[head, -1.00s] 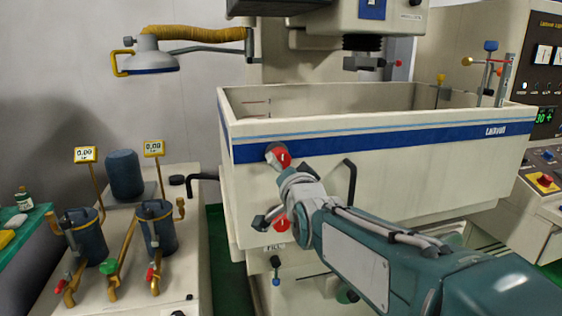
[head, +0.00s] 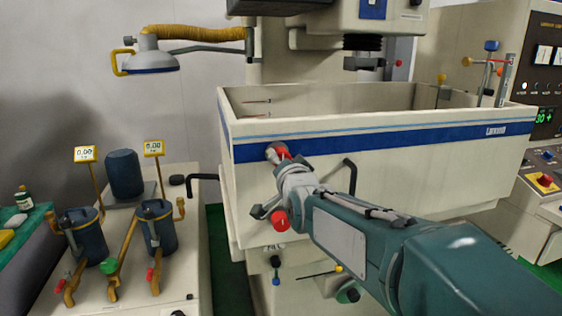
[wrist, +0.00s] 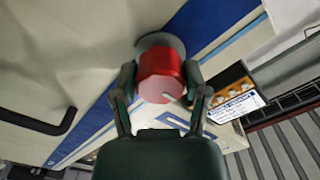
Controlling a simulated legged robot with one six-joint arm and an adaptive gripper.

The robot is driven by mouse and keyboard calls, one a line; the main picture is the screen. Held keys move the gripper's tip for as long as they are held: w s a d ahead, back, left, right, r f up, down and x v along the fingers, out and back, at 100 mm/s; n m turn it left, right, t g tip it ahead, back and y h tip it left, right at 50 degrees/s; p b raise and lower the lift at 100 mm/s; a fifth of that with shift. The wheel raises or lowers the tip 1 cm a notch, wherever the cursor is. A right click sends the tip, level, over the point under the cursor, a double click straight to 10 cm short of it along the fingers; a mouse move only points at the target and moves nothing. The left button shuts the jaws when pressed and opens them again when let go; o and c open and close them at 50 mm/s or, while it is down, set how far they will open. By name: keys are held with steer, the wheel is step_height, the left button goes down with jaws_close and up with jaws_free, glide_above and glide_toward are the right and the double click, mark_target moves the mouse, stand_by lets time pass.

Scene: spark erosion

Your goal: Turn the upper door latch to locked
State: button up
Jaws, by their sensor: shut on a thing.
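The upper door latch (wrist: 160,72) is a red round knob on a grey round base, set in the blue stripe of the machine tank's front. In the wrist view a short pale mark shows near the edge of its face. It also shows in the head view (head: 283,152), partly covered by my gripper. My gripper (wrist: 161,80) has one finger on each side of the knob and is shut on it.
A black door handle (head: 350,177) is right of my gripper, beyond my arm. A black pipe (head: 200,178) juts out left of the tank (head: 430,180). A bench with dark blue canisters (head: 158,228) stands at the left. The control panel (head: 545,155) is at the right.

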steer(key=shift+n, duration=0.3)
steer(key=n, duration=0.4)
steer(key=shift+d+r, duration=0.1)
steer(key=n, duration=0.4)
steer(key=shift+r+n, duration=0.1)
steer(key=shift+n, duration=0.3)
steer(key=n, duration=0.4)
steer(key=shift+d+n, duration=0.1)
steer(key=shift+n, duration=0.2)
steer(key=shift+r+n, duration=0.1)
steer(key=shift+n, duration=1.8)
steer(key=o, duration=1.1)
steer(key=shift+o, duration=0.2)
steer(key=shift+a, duration=0.2)
